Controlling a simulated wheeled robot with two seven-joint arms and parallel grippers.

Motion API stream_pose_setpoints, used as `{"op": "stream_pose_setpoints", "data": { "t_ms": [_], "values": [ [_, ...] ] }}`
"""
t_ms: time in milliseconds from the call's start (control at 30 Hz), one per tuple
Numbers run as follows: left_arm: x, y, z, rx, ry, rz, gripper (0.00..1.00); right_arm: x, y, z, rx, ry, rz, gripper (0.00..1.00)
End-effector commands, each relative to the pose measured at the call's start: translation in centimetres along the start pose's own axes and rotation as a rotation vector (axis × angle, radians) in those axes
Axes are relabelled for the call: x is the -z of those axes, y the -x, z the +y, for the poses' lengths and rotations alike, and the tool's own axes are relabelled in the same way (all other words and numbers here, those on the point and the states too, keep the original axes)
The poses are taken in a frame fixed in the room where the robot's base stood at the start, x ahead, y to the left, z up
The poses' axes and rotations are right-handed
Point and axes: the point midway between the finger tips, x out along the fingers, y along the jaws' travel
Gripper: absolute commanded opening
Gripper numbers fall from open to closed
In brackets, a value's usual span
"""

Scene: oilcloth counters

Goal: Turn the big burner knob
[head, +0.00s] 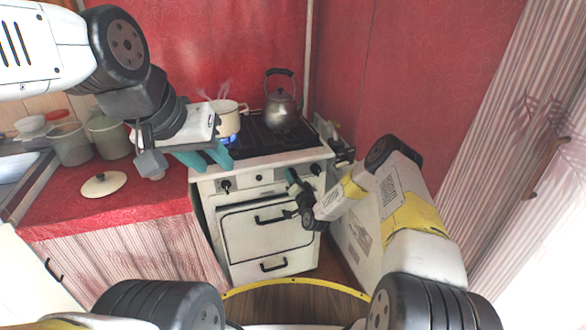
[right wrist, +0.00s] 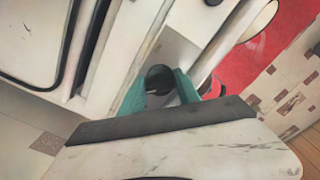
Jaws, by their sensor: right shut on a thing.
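The white stove (head: 265,225) stands in the middle of the head view, with knobs along its front panel. One dark knob (head: 225,186) is at the left of the panel and another (head: 316,169) at the right. My right gripper (head: 291,176) is at the panel between them. In the right wrist view, its teal fingers are shut on a round black knob (right wrist: 160,78). That knob is hidden behind the gripper in the head view, and I cannot tell its size. My left gripper (head: 206,158) is empty, fingers apart, above the stove's left front edge.
A cream pot (head: 228,120) steams over a blue flame at the stove's left. A metal kettle (head: 281,110) stands at the right of the cooktop. A round lid (head: 104,184) and several pots are on the red counter (head: 60,218). A red wall closes the back.

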Motion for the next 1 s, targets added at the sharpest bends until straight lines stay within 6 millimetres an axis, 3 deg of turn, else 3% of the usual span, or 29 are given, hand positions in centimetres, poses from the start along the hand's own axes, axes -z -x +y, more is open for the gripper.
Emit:
{"op": "stream_pose_setpoints", "data": {
  "t_ms": [200,233,333,667,1000],
  "values": [
    [0.0,0.0,0.0,0.0,0.0,0.0,0.36,0.0,0.0,0.1,-0.001,-0.002,0.0,0.0],
    [0.0,0.0,0.0,0.0,0.0,0.0,0.36,0.0,0.0,0.1,-0.001,-0.001,0.0,0.42],
    [0.0,0.0,0.0,0.0,0.0,0.0,0.36,0.0,0.0,0.1,-0.001,-0.001,0.0,0.59],
    [0.0,0.0,0.0,0.0,0.0,0.0,0.36,0.0,0.2,0.1,-0.001,0.0,-0.001,0.59],
    [0.0,0.0,0.0,0.0,0.0,0.0,0.36,0.0,5.3,0.1,-0.002,-0.002,-0.002,0.59]
  ]
}}
